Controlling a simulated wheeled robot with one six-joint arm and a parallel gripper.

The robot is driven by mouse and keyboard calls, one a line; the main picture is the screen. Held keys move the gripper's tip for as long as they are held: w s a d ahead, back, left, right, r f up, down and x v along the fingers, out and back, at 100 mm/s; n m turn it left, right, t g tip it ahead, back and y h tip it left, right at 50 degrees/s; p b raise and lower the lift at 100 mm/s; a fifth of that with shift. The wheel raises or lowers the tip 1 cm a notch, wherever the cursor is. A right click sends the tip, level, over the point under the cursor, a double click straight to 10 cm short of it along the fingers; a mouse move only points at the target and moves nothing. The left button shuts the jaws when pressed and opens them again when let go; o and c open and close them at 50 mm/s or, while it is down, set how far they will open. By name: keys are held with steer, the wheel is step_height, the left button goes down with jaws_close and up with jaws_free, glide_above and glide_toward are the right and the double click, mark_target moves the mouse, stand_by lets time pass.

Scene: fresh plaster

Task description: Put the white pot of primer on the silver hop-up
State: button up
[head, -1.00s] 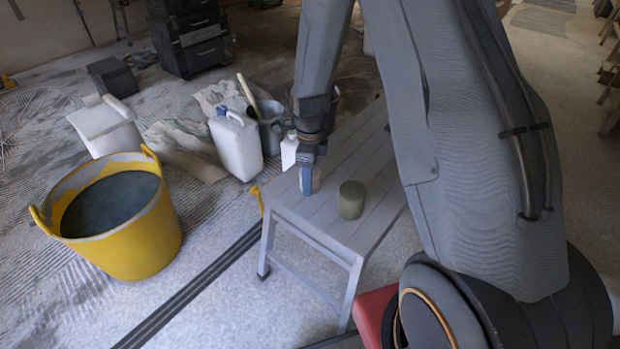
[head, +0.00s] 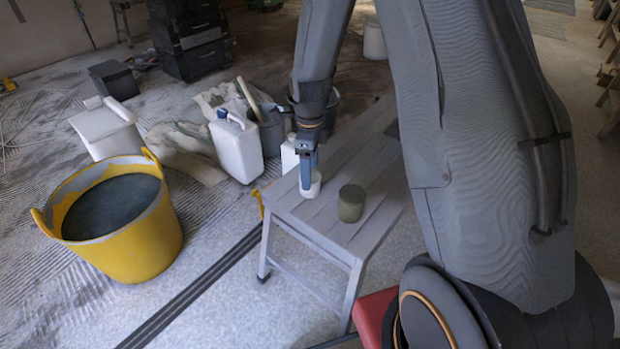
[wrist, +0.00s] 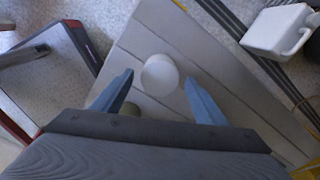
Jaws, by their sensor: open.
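The white pot of primer (head: 312,187) stands upright on the slatted top of the silver hop-up (head: 335,226), near its left edge. In the wrist view the round white pot (wrist: 160,75) is seen from above on the hop-up's boards (wrist: 215,62). My gripper (head: 308,176) is just over the pot. In the wrist view its two blue fingers are spread on either side, with visible gaps to the pot. In the head view a finger hides part of the pot.
An olive-green pot (head: 351,204) stands on the hop-up, right of the white one; my gripper partly hides it in the wrist view. White containers (head: 236,148) and a bucket (head: 270,130) stand behind. A yellow tub (head: 125,245) of dark contents is at left.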

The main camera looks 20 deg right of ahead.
step_height(320, 180, up, 7)
steer(key=shift+f+p, duration=0.2)
steer(key=shift+p, duration=0.15)
steer(key=s+a+r+n, duration=0.4)
steer(key=s+r+n, duration=0.3)
steer(key=s+n, duration=0.6)
steer(key=s+a+r+n, duration=0.4)
steer(key=s+r+n, duration=0.4)
steer(key=s+n, duration=0.5)
steer(key=shift+a+y, duration=0.15)
steer(key=shift+y, duration=0.15)
